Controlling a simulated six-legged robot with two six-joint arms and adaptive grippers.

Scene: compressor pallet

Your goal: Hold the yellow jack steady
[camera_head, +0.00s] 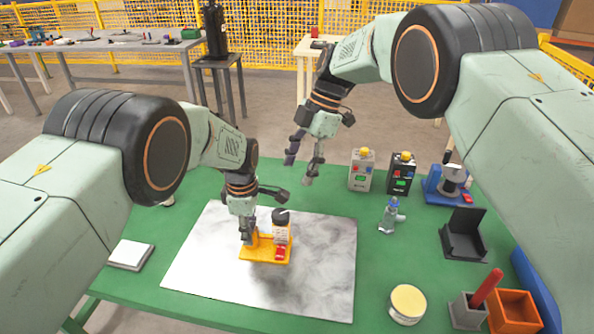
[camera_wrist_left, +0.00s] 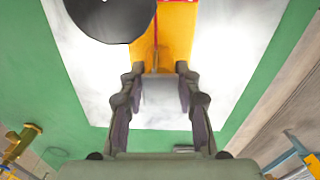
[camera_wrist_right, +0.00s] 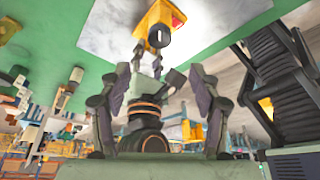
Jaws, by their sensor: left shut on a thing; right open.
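The yellow jack (camera_head: 256,256) sits on a grey-white marbled sheet on the green table, its flat base lying level. A small white and red unit with a black round top (camera_head: 280,216) stands on its right part. My left gripper (camera_head: 248,238) is shut on the jack's upright part at its left end. In the left wrist view the fingers close on the yellow piece (camera_wrist_left: 176,42), with the black disc beside it. My right gripper (camera_head: 303,168) is open and empty, in the air behind the jack. The jack (camera_wrist_right: 156,22) also shows in the right wrist view.
The marbled sheet (camera_head: 210,270) is clear around the jack. To the right stand a grey box (camera_head: 362,172), a black box (camera_head: 402,175), a bottle (camera_head: 389,217), a round tin (camera_head: 407,303), a black holder (camera_head: 463,240) and an orange bin (camera_head: 514,312). A white pad (camera_head: 130,254) lies at left.

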